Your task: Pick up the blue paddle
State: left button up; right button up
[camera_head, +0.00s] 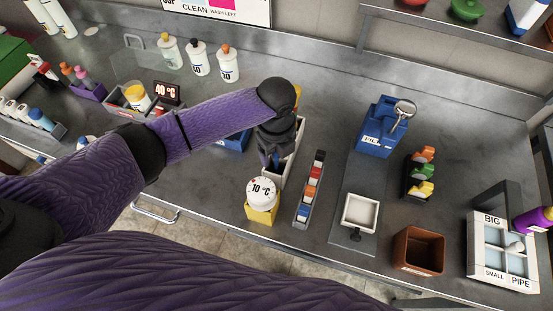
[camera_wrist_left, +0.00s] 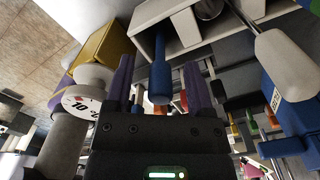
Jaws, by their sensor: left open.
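My left gripper (camera_head: 270,161) points down over a narrow white tray (camera_head: 291,165) near the middle of the counter. In the left wrist view its two purple fingers (camera_wrist_left: 160,65) are apart. A blue handle (camera_wrist_left: 160,80), which looks like the paddle's, shows between the fingers with a gap to each side. It stands out from a white holder (camera_wrist_left: 146,22). I cannot tell how far it reaches in depth between the fingers. In the head view the gripper and wrist hide most of the paddle. My right gripper is not in view.
A yellow block with a round white 10 °C dial (camera_head: 262,192) stands close beside the gripper. A narrow rack of coloured pieces (camera_head: 309,190) is just right. A blue bin (camera_head: 233,142) is at left, partly behind my arm. A blue FILL dispenser (camera_head: 380,128) stands farther right.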

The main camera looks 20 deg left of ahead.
pick_arm(q)
jog(key=shift+f, duration=0.1)
grip_shut()
dwell(0.3)
